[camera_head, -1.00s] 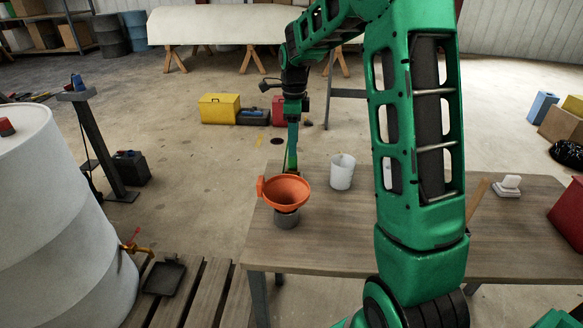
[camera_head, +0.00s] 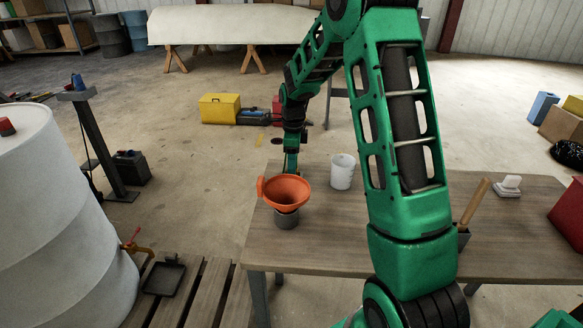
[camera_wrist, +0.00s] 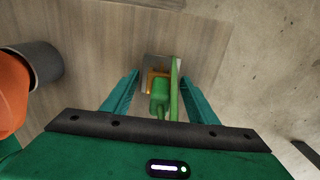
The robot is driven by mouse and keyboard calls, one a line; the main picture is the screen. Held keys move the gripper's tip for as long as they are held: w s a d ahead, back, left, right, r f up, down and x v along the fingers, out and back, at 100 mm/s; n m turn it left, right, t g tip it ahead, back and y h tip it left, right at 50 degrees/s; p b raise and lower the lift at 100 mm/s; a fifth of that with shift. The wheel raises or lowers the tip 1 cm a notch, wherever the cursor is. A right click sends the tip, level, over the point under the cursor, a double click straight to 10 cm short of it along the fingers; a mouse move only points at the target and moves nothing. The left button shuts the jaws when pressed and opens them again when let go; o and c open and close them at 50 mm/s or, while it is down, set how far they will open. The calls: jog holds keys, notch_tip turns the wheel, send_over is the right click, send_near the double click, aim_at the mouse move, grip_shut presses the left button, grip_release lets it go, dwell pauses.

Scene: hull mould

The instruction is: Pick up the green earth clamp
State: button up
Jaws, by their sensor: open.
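The green earth clamp (camera_wrist: 160,97) shows in the wrist view, between the two fingers of my gripper (camera_wrist: 161,88). It lies over a small grey plate (camera_wrist: 148,66) at the table's edge, with an orange-brown part beside it. My gripper is open, with one finger on each side of the clamp and visible gaps between. I cannot tell how far above the clamp the fingertips are. In the head view my gripper (camera_head: 291,165) points down behind the orange funnel, and the clamp is hidden there.
The orange funnel (camera_head: 286,191) sits on a grey cup (camera_head: 286,219) close to my gripper; both also show at the left of the wrist view. A white cup (camera_head: 342,171) stands to the right. The wooden table (camera_head: 330,235) is bare in front. A white drum (camera_head: 55,225) stands at left.

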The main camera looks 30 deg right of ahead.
jog(key=c, duration=1.2)
jog(key=shift+c, duration=0.2)
jog(key=shift+r, duration=0.15)
notch_tip(320, 180, up, 4)
jog(key=shift+r, duration=0.1)
jog(key=s+a+r, duration=0.4)
jog(key=a+r, duration=0.6)
jog(key=shift+s+a+r, duration=0.3)
jog(key=shift+s, duration=0.05)
